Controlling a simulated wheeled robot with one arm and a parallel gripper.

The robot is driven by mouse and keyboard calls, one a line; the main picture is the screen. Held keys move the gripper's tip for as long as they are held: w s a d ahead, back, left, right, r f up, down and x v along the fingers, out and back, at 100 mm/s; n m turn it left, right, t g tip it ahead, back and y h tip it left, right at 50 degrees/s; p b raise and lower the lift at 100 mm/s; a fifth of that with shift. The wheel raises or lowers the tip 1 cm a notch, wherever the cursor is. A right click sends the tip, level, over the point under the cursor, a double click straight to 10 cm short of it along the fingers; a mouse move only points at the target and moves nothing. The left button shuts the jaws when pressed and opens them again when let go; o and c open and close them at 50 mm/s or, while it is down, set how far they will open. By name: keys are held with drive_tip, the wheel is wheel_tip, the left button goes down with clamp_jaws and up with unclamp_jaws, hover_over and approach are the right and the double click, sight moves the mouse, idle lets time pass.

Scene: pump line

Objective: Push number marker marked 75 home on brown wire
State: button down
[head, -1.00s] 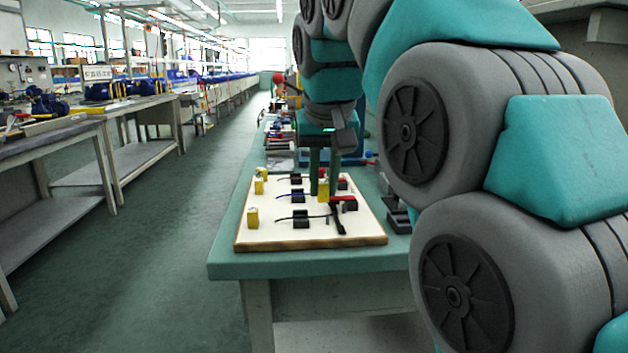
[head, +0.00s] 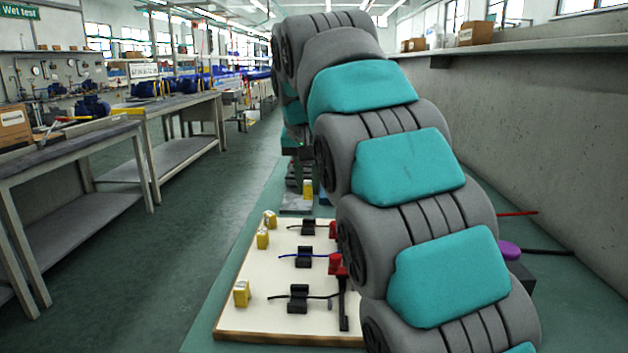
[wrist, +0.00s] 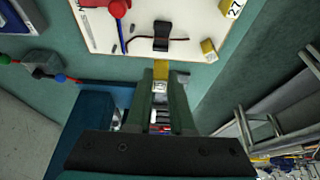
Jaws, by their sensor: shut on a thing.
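My gripper (wrist: 161,88) is shut on a yellow marker (wrist: 161,70); its number is not readable here. In the head view the held yellow marker (head: 307,188) is beyond the far edge of the white board (head: 262,322), partly behind my arm. The wire that looks brown (wrist: 180,39) runs through the nearest black clip (wrist: 162,36) in the wrist view. It shows dark in the far clip (head: 308,227) in the head view, its right part near my arm. The held marker appears apart from this wire.
Other yellow markers stand at the board's left edge (head: 270,219); one reads 27 (wrist: 232,8). A blue wire (head: 290,256) and a black wire (head: 280,297) sit in their own clips. A red block (head: 337,263) stands beside them. A blue box (wrist: 88,130) is near my gripper.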

drive_tip(key=b, duration=0.2)
hover_over(309, 225)
drive_tip(key=s, duration=0.2)
drive_tip(key=shift+w+f, duration=0.15)
drive_tip(key=shift+f, duration=1.1)
drive_tip(key=shift+w+f, duration=0.1)
drive_tip(key=shift+f, duration=1.15)
drive_tip(key=shift+f+b, duration=0.35)
drive_tip(key=shift+f, duration=0.6)
idle(0.4)
drive_tip(key=c, duration=0.7)
unclamp_jaws()
drive_tip(key=shift+o, duration=0.3)
drive_tip(key=shift+o, duration=0.5)
